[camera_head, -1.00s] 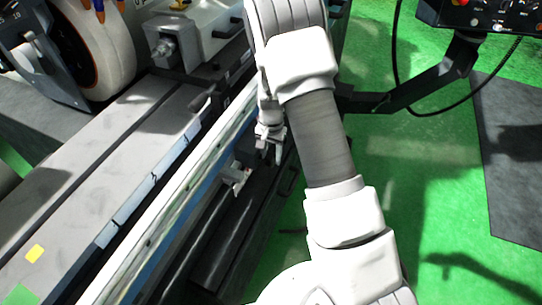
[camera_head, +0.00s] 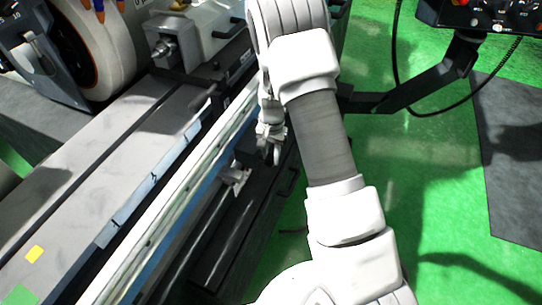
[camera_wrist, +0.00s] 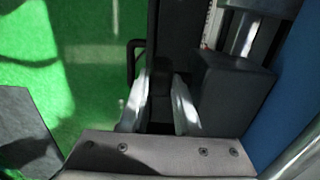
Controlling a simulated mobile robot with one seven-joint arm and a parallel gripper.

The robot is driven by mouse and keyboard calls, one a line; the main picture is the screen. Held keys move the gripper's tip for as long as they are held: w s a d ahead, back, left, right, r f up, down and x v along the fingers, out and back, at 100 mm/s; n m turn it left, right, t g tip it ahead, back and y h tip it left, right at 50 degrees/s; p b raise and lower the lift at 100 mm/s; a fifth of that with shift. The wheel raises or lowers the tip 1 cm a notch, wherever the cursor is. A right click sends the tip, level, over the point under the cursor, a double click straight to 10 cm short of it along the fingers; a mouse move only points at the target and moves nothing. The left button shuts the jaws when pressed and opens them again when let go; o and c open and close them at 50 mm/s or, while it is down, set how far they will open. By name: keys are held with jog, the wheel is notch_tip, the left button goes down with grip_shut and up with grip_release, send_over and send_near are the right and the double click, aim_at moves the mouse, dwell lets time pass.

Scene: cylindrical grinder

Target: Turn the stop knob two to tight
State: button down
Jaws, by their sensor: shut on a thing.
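My gripper (camera_head: 272,150) hangs beside the front rail of the grinder, with its fingers pointing down. In the wrist view its two pale fingers (camera_wrist: 160,98) stand on either side of a small dark piece, which I take to be the stop knob (camera_wrist: 160,73). The fingers are shut on it. The knob is dark against dark machine parts, so its outline and any marking on it are hard to make out. In the head view I cannot make the knob out at the gripper. How tight it is cannot be seen.
The long grinder table (camera_head: 95,170) lies to the left, with the grinding wheel (camera_head: 110,50) behind. A metal bracket (camera_head: 235,180) sits on the front rail near my gripper. A dark block (camera_wrist: 232,92) stands close to the right finger. Green floor (camera_head: 410,190) is open at right.

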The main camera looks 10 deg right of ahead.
jog(key=g+y, duration=0.2)
jog(key=g+b, duration=0.1)
jog(key=shift+w+d+f+g+y, duration=0.25)
jog(key=shift+w+g+y, duration=0.05)
jog(key=shift+w+y, duration=0.1)
jog(key=shift+g+y+b, duration=0.6)
jog(key=shift+g+y, duration=0.1)
jog(key=shift+g, duration=0.3)
jog(key=c, duration=0.9)
grip_release()
jog(key=shift+r, duration=0.1)
